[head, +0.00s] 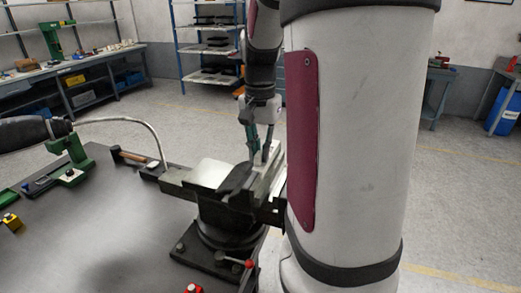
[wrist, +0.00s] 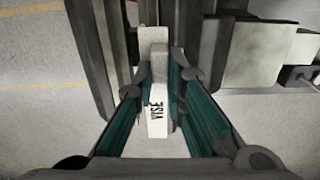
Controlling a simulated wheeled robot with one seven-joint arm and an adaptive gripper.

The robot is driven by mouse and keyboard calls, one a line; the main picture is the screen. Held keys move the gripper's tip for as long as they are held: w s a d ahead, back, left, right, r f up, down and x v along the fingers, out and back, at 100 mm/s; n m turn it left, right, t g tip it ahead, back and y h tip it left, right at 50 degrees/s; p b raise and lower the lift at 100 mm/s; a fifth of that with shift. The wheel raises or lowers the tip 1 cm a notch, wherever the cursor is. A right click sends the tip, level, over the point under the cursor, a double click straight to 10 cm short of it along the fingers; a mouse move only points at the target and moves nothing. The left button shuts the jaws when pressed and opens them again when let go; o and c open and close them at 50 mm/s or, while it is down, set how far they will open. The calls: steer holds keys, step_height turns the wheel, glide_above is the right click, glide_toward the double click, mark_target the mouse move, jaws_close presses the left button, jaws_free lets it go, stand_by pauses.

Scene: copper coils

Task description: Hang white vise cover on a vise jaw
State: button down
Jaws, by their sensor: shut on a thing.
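The white vise cover (wrist: 157,127), a pale piece with the black word VISE on it, sits between the fingers of my gripper (wrist: 161,75) in the wrist view. My gripper is shut on it. The dark vise (head: 222,222) stands at the table's right edge in the head view, and its metal parts (wrist: 92,60) lie left and right of the cover in the wrist view. In the head view my gripper (head: 261,157) points down at the vise's right side. The fingers and vise largely hide the cover there; I cannot tell whether it touches a jaw.
The grey table (head: 120,235) holds a green tool (head: 70,160), a hammer (head: 130,157) and a curved lamp neck (head: 140,122) left of the vise. A red-knobbed handle (head: 240,262) projects at the vise's front. My arm blocks the right part of the head view.

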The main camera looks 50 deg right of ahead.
steer(key=shift+f, duration=1.3)
stand_by(1.9)
steer(key=c, duration=1.6)
jaws_free()
steer(key=shift+o, duration=0.2)
steer(key=shift+r+p, duration=2.4)
steer(key=shift+r, duration=1.6)
steer(key=shift+a, duration=0.1)
